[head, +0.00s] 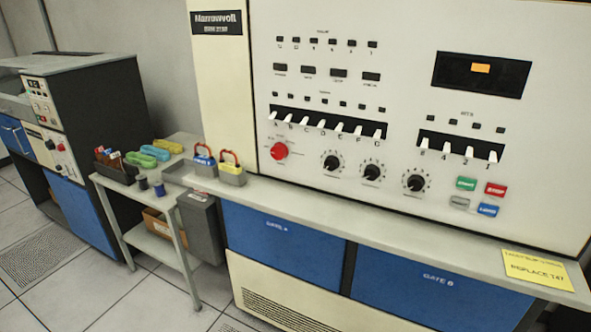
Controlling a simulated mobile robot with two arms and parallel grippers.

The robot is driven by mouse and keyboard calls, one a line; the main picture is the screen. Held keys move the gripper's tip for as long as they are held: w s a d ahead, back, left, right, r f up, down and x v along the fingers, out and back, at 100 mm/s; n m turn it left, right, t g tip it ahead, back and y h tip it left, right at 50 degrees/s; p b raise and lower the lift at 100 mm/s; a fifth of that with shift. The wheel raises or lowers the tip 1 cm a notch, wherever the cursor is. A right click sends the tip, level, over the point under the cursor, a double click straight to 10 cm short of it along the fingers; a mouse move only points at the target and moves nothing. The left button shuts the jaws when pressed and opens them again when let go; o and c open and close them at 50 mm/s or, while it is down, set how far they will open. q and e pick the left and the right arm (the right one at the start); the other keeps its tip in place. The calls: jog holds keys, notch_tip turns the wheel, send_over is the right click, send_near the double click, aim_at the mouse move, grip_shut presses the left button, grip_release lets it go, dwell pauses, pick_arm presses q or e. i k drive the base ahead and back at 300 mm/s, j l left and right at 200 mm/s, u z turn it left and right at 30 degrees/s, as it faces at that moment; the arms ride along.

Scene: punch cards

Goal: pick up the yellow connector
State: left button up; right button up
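A yellow connector (168,146) lies at the back of a small grey side table (118,183), left of the large console. It is the rearmost of a row of similar blocks. Neither my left gripper nor my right gripper is in view.
The console (308,200) with switches, knobs and a grey ledge fills the right. A tool holder (108,165), two dark spools (158,187) and padlocks in grey holders (231,172) stand around the connectors. A grey bin (202,222) hangs nearby. Tiled floor (85,290) is open at front left.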

aim_at(233, 174)
jog(key=i+j+z, duration=0.1)
jog(key=j+z, duration=0.25)
jog(key=z, duration=0.15)
jog(key=j+z, duration=0.7)
jog(key=z, duration=0.25)
jog(key=j+z, duration=0.45)
jog(key=k+l, duration=0.05)
jog(key=l, duration=0.05)
